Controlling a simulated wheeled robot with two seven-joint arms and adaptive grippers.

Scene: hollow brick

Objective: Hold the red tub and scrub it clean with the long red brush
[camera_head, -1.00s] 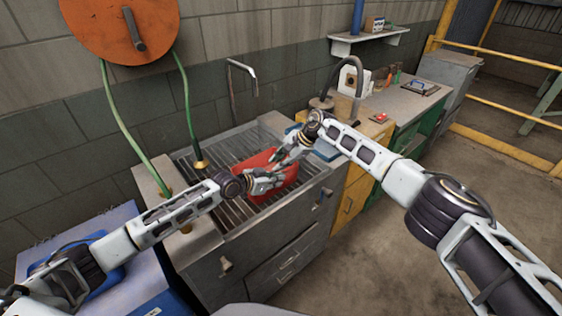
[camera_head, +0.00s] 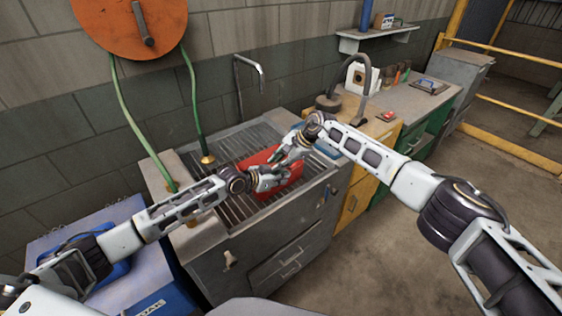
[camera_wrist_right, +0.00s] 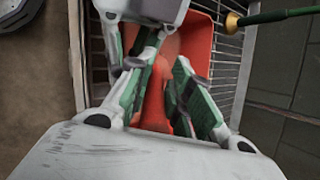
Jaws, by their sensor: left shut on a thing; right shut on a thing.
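The red tub (camera_head: 258,160) sits on the slatted sink top, partly hidden by both grippers. It also shows in the right wrist view (camera_wrist_right: 198,40). My left gripper (camera_head: 276,177) is at the tub's near side, shut on the tub; its exact contact is hard to see. My right gripper (camera_head: 291,152) is over the tub, close to the left one. In the right wrist view its green-padded fingers (camera_wrist_right: 158,88) are shut on a red length, the long red brush (camera_wrist_right: 155,105). The brush's head is hidden.
The grey sink unit (camera_head: 255,250) has a slatted top (camera_head: 230,205). A green hose with a brass nozzle (camera_head: 207,160) hangs at its left, under an orange reel (camera_head: 130,25). A bent pipe (camera_head: 248,65) rises behind. A yellow cabinet (camera_head: 355,200) stands at the right.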

